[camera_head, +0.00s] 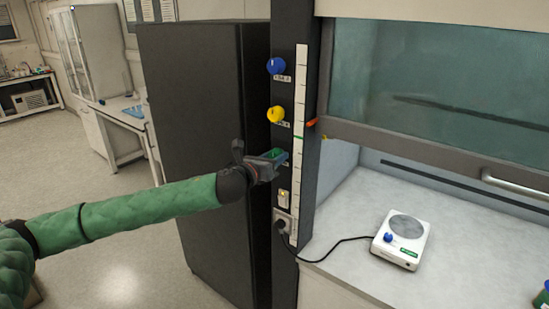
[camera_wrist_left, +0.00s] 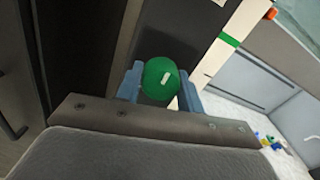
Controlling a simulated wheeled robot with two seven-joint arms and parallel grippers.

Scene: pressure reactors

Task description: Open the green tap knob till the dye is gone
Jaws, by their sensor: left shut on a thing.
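The green tap knob (camera_wrist_left: 160,80) sits on the dark post of the fume hood, with a white mark on its face, tilted from upright in the left wrist view. My left gripper (camera_wrist_left: 158,86) is shut on it, one blue finger on each side. In the head view my left gripper (camera_head: 276,157) reaches in from the left and covers most of the knob. The blue knob (camera_head: 276,66) and yellow knob (camera_head: 275,114) are above it on the same post. I cannot make out any dye. My right gripper is not in view.
A white scale strip (camera_head: 301,90) with a green mark runs down the post. Below are a switch and a socket (camera_head: 284,222) with a black cable. A white hotplate (camera_head: 401,239) stands on the hood worktop (camera_head: 350,220). A dark cabinet (camera_head: 195,130) stands behind my arm.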

